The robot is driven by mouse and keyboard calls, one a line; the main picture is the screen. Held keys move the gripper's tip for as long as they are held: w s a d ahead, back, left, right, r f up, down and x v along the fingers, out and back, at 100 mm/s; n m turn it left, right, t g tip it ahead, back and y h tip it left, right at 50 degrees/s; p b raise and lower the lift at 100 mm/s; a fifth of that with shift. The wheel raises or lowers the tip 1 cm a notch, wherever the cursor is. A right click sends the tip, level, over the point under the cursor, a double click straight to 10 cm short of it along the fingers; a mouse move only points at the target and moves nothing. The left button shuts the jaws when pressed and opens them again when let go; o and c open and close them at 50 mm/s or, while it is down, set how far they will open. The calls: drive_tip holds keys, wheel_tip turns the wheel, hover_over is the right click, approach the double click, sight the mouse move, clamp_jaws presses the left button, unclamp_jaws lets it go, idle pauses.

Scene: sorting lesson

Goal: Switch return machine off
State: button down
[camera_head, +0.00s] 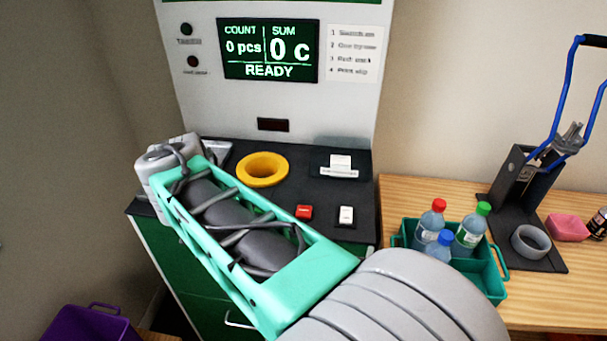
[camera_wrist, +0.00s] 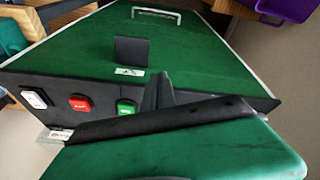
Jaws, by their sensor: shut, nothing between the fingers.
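The return machine (camera_head: 345,104) stands ahead, and its display (camera_head: 268,50) is lit with "0 pcs", "0 c" and "READY". On its black shelf are a red button (camera_head: 304,212) and a white switch (camera_head: 346,215). The wrist view shows the red button (camera_wrist: 79,102), the white switch (camera_wrist: 35,98) and a green button (camera_wrist: 127,107), partly covered. The green button is hidden in the head view, where my arm crosses the shelf. My gripper (camera_wrist: 165,88) shows as dark fingers beside the green button, shut and empty. Whether it touches the panel, I cannot tell.
A yellow ring (camera_head: 262,169) surrounds an opening in the shelf. To the right, a teal crate (camera_head: 487,283) with bottles stands on a wooden table (camera_head: 420,193), near a black press with blue handles (camera_head: 567,80). A purple crate (camera_head: 88,325) is at lower left.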

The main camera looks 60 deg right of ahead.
drive_tip(key=s+d+r+m+g+p, duration=0.25)
drive_tip(key=d+r+m, duration=0.2)
drive_tip(key=d, duration=0.25)
drive_tip(key=s+d+r+m+g+p, duration=0.1)
drive_tip(key=s+d+r+m, duration=0.25)
drive_tip(key=d+m, duration=0.2)
wheel_tip(320, 180, up, 6)
drive_tip(key=m+g+y+p, duration=0.1)
drive_tip(key=m+p, duration=0.2)
drive_tip(key=m, duration=0.9)
hover_over(347, 211)
drive_tip(key=w+a, duration=0.2)
drive_tip(key=w, duration=0.1)
drive_tip(key=shift+w+d, duration=0.2)
drive_tip(key=shift+w, duration=0.05)
drive_tip(key=b+x, duration=0.3)
drive_tip(key=x, duration=0.3)
drive_tip(key=b+x, duration=0.4)
drive_tip(key=x, duration=0.3)
drive_tip(key=shift+w+a, duration=0.2)
drive_tip(key=shift+a, duration=0.05)
drive_tip(key=shift+f, duration=0.5)
